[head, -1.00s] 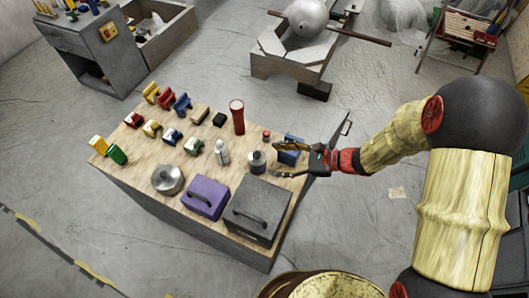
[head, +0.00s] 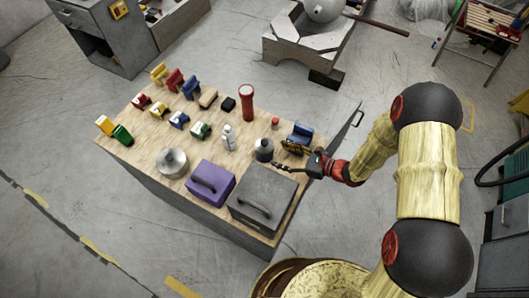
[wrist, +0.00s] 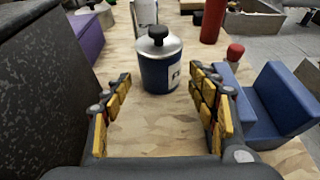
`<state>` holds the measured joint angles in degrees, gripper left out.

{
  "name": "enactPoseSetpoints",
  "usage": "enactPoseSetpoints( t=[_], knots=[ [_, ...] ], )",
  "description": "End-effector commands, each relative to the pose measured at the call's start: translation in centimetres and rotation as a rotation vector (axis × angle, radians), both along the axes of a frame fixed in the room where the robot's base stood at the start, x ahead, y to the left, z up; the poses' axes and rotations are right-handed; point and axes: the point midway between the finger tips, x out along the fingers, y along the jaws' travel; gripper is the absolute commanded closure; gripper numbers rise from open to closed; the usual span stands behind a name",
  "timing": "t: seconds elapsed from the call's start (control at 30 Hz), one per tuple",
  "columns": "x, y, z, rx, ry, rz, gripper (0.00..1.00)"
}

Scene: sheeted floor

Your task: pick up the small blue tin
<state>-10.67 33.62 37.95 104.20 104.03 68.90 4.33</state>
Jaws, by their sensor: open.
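The small blue tin (wrist: 160,62) stands upright on the wooden table top, with a dark blue body, a pale label, a grey metal shoulder and a black cap. In the head view the tin (head: 264,150) looks dark grey and stands just left of my fingertips. My gripper (head: 281,158) is open and low over the table's right side. In the wrist view my gripper (wrist: 161,92) has one finger on each side, with the tin centred just beyond the fingertips. Nothing is between the fingers.
A blue block-like object (wrist: 280,98) and a small red-capped item (wrist: 235,53) stand close by the right finger. A dark grey box (head: 262,195) and a purple box (head: 210,180) stand on the other side. A white bottle (head: 229,138) and red cylinder (head: 247,102) stand farther back.

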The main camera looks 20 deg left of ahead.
Motion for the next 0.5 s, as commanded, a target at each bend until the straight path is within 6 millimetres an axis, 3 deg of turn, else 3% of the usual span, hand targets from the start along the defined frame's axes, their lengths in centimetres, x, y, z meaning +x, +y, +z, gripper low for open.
enactPoseSetpoints(
  t=[0.5],
  knots=[
    [0.4, 5.4, -2.1, -0.001, 0.001, 0.001, 0.41]
  ],
)
